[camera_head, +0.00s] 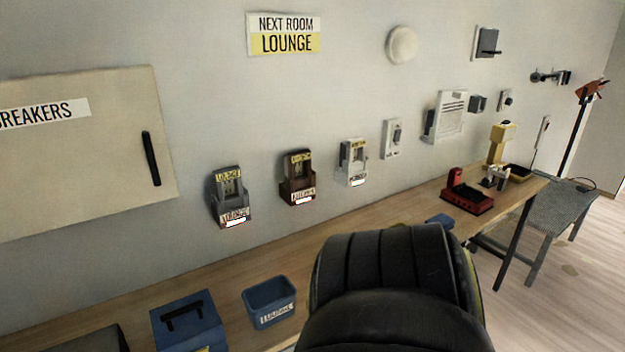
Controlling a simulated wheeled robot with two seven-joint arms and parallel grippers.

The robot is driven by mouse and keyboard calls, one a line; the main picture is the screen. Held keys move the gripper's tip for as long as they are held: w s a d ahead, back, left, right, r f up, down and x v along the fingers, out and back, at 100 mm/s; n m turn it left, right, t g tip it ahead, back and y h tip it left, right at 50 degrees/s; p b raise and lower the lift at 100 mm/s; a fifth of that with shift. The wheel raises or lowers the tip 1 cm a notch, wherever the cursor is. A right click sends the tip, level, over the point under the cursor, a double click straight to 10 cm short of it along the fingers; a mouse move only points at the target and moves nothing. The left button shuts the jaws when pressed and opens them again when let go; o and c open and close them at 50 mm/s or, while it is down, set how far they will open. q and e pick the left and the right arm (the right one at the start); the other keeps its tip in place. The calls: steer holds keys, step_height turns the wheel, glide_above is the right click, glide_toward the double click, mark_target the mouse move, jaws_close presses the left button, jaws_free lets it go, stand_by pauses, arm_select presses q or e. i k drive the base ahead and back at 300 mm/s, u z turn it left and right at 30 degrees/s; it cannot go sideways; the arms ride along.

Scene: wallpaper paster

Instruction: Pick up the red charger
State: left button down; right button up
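A red device with a dark hollow and an upright back part, which looks like the red charger (468,203), stands on the wooden bench (400,213) right of centre. A dark red-brown holder (297,178) with yellow and white labels is mounted on the wall further left. A large black rounded part of my own arm fills the bottom centre and hides part of the bench. Neither of my grippers can be made out.
A blue bin (270,303) and a blue toolbox (188,322) stand at the bench's near left. A small grey-white object (496,177) and a yellow device (500,143) stand right of the red device. A grey table (560,210) stands beyond the bench's right end.

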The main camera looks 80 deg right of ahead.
mark_target(473, 201)
steer(key=z, duration=3.5)
